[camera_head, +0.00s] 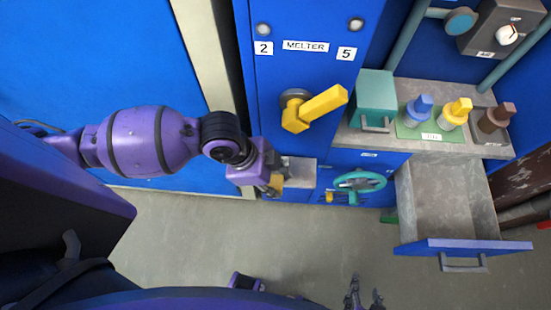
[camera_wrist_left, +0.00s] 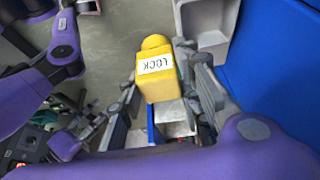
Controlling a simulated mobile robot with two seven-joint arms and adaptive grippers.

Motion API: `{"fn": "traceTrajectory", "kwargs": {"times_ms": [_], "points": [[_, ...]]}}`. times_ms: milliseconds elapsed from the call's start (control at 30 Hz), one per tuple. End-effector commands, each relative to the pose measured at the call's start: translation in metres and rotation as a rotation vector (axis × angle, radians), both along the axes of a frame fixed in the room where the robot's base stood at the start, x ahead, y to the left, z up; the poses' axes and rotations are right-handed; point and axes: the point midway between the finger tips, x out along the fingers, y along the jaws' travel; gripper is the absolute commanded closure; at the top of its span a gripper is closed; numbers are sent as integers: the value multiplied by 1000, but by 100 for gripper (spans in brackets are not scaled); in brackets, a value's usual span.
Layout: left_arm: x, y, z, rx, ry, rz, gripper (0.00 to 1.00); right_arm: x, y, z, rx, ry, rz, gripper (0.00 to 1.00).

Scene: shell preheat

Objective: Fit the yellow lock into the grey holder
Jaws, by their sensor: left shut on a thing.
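The yellow lock (camera_wrist_left: 158,80) is a block with a rounded end and a LOCK label. My left gripper (camera_wrist_left: 160,68) has its fingers on both sides of it and is shut on it. In the head view the left gripper (camera_head: 272,181) is beside the blue melter cabinet, with a bit of yellow showing at its fingers. A grey box-like part (camera_head: 300,172) stands right beside it; I cannot tell whether this is the grey holder. A pale grey open part (camera_wrist_left: 207,25) shows beyond the lock in the wrist view, apart from it. My right gripper (camera_head: 364,298) shows two spread fingers at the bottom edge.
The melter cabinet (camera_head: 300,75) carries a yellow lever (camera_head: 318,106). A teal handwheel (camera_head: 359,183) is right of my left gripper. An open grey drawer (camera_head: 440,195) juts out at the right. Several coloured plugs stand on the counter above it. The floor in front is clear.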

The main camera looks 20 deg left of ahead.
Motion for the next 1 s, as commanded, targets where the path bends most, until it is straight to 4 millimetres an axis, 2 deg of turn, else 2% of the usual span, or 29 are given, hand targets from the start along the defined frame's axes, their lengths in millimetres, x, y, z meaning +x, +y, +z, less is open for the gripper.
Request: {"fn": "traceTrajectory", "kwargs": {"times_ms": [33, 100, 200, 467, 600, 700, 1000], "points": [[15, 4, 0, 1, -4, 3, 100, 0, 0, 0, 0, 0, 0, 60], [32, 9, 0, 1, -3, 3, 100, 0, 0, 0, 1, 0, -1, 60], [49, 14, 1, 0, -2, 3, 100, 0, 0, 0, 1, 1, -1, 60], [73, 21, 0, -1, -1, 3, 100, -1, 0, -2, 1, 3, -1, 60], [72, 21, -23, -1, 5, 2, 100, -3, 0, -3, 0, 6, -1, 60], [73, 21, -33, -1, 2, 2, 100, -3, 0, -4, 0, 7, 0, 60], [73, 21, -35, 0, -1, 1, 100, -3, 0, -4, 0, 6, 0, 60]]}}
